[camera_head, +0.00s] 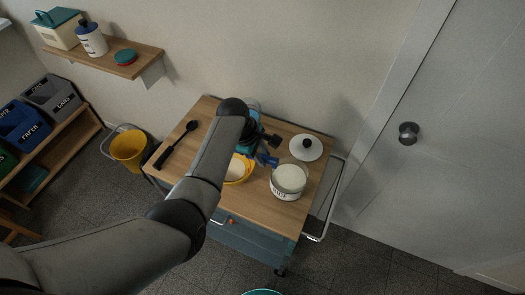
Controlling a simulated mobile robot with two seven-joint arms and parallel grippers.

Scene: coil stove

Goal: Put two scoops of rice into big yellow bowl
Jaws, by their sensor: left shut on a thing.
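A yellow bowl (248,173) stands on the wooden top of a cart, with white contents showing. My left arm covers much of it. A white container (288,193) with dark lettering and an open, white-filled top stands to the right of the bowl. My left gripper (262,148) is above the cart, between the bowl and the container and a little behind them. It is shut on a small blue thing (267,160), which looks like a scoop. Its shape is too small to make out fully. My right gripper is not in view.
A white lid with a dark knob (305,148) lies behind the container on the cart top (205,112). A black ladle (176,143) lies at the left. A yellow bucket (128,148) stands on the floor. A door (445,150) is at the right.

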